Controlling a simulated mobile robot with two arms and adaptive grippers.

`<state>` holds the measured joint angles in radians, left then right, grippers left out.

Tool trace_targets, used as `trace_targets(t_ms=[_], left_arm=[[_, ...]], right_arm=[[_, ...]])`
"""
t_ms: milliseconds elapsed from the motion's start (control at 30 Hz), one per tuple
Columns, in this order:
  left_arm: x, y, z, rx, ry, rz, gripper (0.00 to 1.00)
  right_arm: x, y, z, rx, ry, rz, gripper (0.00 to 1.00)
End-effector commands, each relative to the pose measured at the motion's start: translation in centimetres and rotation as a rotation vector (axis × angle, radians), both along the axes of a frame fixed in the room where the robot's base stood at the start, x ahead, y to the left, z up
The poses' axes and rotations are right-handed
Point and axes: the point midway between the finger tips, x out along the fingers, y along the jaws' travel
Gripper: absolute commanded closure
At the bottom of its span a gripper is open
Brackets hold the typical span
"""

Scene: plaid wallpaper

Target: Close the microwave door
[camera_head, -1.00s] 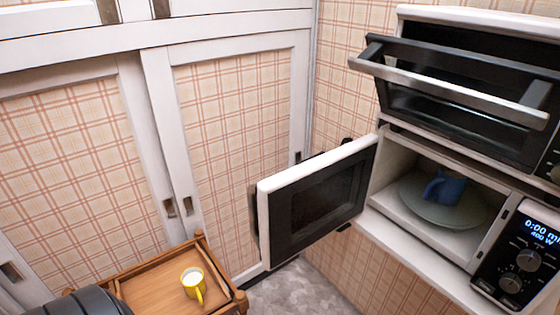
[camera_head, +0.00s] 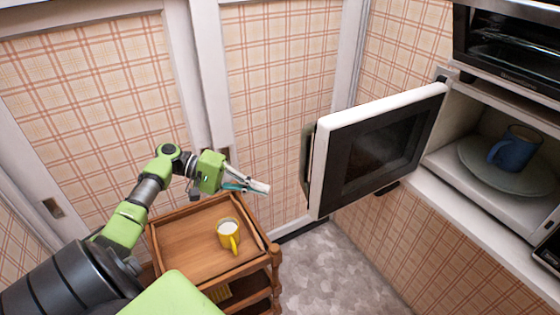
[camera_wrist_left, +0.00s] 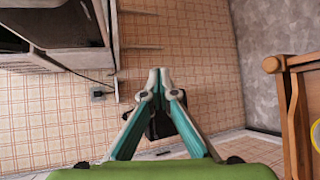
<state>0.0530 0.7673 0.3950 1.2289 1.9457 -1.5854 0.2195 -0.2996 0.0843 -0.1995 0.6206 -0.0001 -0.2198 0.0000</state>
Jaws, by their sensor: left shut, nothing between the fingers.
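The microwave door (camera_head: 375,150) is swung wide open in the head view, white-framed with a dark window. The microwave (camera_head: 480,195) is at the right with its cavity exposed; a blue mug (camera_head: 515,148) stands inside on the turntable plate (camera_head: 480,165). My left gripper (camera_head: 262,188) is shut and empty, to the left of the door's free edge and apart from it, above the wooden cart. The left wrist view shows its fingertips (camera_wrist_left: 159,75) together. My right gripper is not in view.
A wooden cart (camera_head: 180,250) with a yellow mug (camera_head: 228,234) stands below my left arm. Sliding panels (camera_head: 90,100) line the back. Grey floor (camera_head: 325,270) is clear below the door.

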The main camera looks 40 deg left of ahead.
Motion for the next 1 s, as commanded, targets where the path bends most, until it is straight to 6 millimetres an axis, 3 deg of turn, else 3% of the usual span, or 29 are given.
trace_targets(t_ms=[33, 100, 200, 300, 567, 933, 1000], left_arm=[[0.0, 0.7, 3.8, -0.044, -0.063, -0.025, 1.0], [-0.7, 1.2, 8.5, -0.102, -0.14, -0.066, 1.0], [-1.8, 1.7, 13.2, -0.157, -0.223, -0.115, 1.0], [-2.6, 1.9, 15.6, -0.184, -0.266, -0.143, 1.0], [-1.9, -0.5, 16.6, -0.195, -0.277, -0.154, 1.0], [1.1, -7.8, 16.6, -0.196, -0.277, -0.153, 1.0], [0.4, -8.8, 16.6, -0.194, -0.274, -0.152, 1.0]], right_arm=[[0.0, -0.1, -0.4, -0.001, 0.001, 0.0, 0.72], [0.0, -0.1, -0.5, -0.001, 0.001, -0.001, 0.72], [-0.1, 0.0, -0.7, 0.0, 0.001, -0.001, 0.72], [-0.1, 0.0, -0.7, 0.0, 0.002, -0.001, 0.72], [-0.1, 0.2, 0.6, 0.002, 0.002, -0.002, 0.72], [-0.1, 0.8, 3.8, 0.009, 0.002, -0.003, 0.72], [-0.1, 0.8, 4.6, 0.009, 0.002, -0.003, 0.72]])
